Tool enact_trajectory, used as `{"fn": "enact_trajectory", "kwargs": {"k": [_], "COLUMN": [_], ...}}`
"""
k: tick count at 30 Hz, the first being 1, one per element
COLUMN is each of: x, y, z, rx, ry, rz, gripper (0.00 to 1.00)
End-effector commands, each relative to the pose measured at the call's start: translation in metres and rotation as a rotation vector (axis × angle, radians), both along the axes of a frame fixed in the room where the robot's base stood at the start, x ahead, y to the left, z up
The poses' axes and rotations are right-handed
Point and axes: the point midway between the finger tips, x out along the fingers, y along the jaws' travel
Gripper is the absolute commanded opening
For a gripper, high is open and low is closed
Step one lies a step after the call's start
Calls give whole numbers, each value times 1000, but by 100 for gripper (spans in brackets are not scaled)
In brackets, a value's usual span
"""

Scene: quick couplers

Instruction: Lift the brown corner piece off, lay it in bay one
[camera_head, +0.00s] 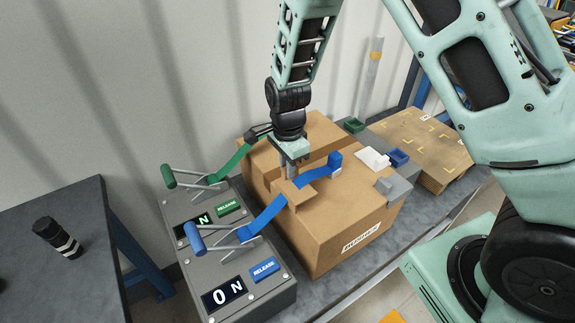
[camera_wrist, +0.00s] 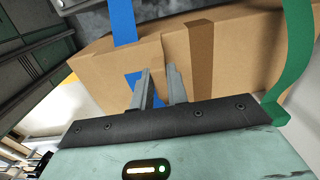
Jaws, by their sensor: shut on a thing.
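The brown corner piece (camera_head: 299,196) is at the near upper edge of the large cardboard box (camera_head: 340,215), in line with the blue strap (camera_head: 265,215). My gripper (camera_head: 291,178) points down from above and is shut on this piece. In the wrist view, the two fingers (camera_wrist: 162,88) stand close together against brown cardboard, and the blue strap (camera_wrist: 124,22) passes out of sight behind it. I cannot tell whether the piece is clear of the box. A flat brown board (camera_head: 425,140) with yellow corner marks lies at the right; no bay number is readable.
A grey tension unit (camera_head: 230,270) with green (camera_head: 182,178) and blue (camera_head: 205,237) levers stands at left; the blue-side display reads 0 N. A green strap (camera_head: 232,163) runs to the box. White (camera_head: 373,158) and grey (camera_head: 394,187) pieces sit on its right side.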

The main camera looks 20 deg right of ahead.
Motion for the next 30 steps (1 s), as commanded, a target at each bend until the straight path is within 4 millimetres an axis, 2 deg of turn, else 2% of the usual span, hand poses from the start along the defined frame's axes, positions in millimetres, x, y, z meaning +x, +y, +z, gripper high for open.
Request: {"fn": "enact_trajectory", "kwargs": {"k": [5, 19, 30], "x": [0, 0, 0], "y": [0, 0, 0], "z": [5, 40, 40], "rx": [0, 0, 0], "ry": [-1, 0, 0], "rz": [0, 1, 0], "gripper": [0, 0, 0]}}
